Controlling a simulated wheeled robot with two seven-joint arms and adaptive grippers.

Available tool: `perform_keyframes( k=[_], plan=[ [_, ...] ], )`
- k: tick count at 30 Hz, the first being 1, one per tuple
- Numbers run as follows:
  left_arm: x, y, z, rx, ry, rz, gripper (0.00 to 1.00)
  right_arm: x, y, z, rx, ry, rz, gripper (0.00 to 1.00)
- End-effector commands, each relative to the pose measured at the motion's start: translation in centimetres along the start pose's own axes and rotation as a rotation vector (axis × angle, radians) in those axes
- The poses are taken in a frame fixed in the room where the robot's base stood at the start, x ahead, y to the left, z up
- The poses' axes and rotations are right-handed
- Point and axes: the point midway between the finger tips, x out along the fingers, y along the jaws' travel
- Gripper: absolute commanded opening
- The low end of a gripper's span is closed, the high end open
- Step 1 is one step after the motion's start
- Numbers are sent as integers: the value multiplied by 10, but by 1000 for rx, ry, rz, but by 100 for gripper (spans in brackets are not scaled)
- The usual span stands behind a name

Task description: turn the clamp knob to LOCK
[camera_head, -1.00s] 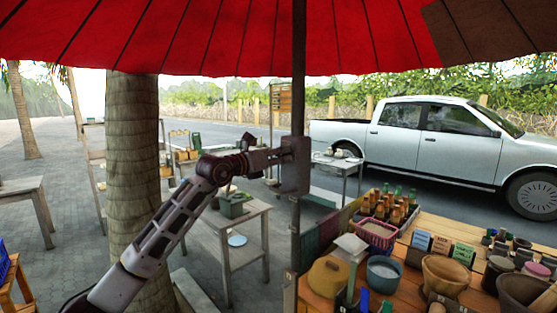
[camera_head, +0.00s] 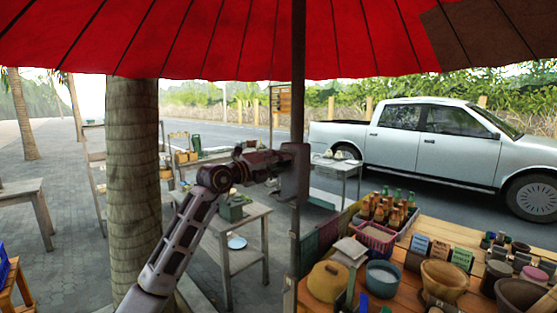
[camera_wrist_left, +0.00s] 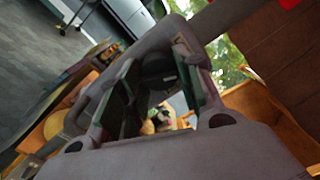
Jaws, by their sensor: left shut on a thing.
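A grey clamp box (camera_head: 295,172) sits on the dark umbrella pole (camera_head: 298,105). My left gripper (camera_head: 278,165) reaches it from the left and is at its side. In the left wrist view the two dark green finger pads of my left gripper (camera_wrist_left: 158,88) stand on either side of a dark round knob (camera_wrist_left: 158,68), and the gripper is shut on it. The knob is hidden behind the gripper in the head view. I cannot read any LOCK mark or the knob's angle. My right gripper is in neither view.
A thick palm trunk (camera_head: 133,180) stands close to my left arm. A red umbrella (camera_head: 220,40) hangs overhead.

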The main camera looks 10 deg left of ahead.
Motion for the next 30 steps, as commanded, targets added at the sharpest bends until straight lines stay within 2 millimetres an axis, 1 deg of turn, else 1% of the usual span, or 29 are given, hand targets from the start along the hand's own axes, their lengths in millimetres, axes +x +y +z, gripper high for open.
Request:
perform_keyframes(
  k=[1, 9, 15, 21, 30],
  plan=[
    [0, -1, 0, -36, 2, 2, 11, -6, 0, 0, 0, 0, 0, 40],
    [0, -2, 1, -211, 1, 2, 11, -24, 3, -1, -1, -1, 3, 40],
    [0, -2, 1, -309, 0, 2, 11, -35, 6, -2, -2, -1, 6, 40],
    [0, -1, 1, -372, 0, 2, 11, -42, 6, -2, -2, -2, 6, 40],
    [0, 0, 0, -398, -1, 1, 11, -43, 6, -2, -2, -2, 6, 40]
  ],
)
